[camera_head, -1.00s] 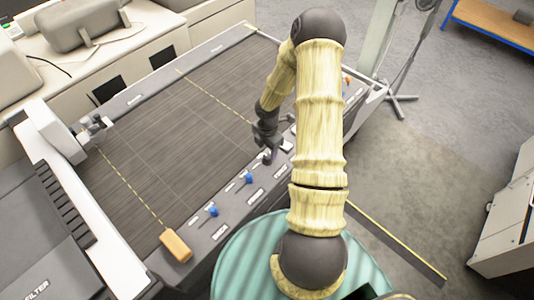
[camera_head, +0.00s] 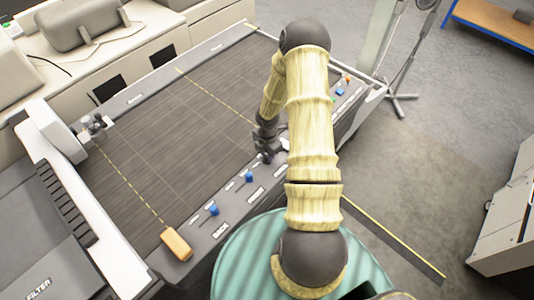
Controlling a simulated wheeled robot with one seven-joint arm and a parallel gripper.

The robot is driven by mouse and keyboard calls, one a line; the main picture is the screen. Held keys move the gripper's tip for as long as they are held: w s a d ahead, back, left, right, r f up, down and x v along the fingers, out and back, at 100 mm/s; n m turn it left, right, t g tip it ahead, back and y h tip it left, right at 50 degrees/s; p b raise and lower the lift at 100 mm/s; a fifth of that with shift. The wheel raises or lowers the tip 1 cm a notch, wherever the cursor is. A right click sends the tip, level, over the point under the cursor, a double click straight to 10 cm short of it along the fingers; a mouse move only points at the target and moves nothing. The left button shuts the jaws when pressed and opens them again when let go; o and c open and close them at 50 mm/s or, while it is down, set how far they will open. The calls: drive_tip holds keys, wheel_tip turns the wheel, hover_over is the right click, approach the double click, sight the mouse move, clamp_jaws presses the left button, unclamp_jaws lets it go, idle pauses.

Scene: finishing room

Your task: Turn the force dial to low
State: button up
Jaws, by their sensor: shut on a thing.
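My gripper (camera_head: 266,155) is at the front control panel (camera_head: 205,247) of the long grey machine, low over its surface. It is shut on a small dark knob, most likely the force dial. The fingers and wrist hide most of this knob, so its pointer and setting cannot be read. A white label shows partly just right of the gripper, but its text is too small to read.
A tan block (camera_head: 176,244) lies at the panel's left end. A blue and an orange control (camera_head: 348,80) sit at the far right end. The dark machine bed (camera_head: 170,130) is clear.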

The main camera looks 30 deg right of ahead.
drive_tip(key=shift+m, duration=0.4)
drive_tip(key=m+b, duration=0.2)
drive_tip(key=m, duration=0.3)
drive_tip(key=shift+b, duration=0.4)
drive_tip(key=m+b, duration=0.2)
drive_tip(key=m, duration=0.4)
drive_tip(key=o, duration=1)
drive_tip(key=shift+c, duration=0.2)
drive_tip(key=shift+r, duration=0.1)
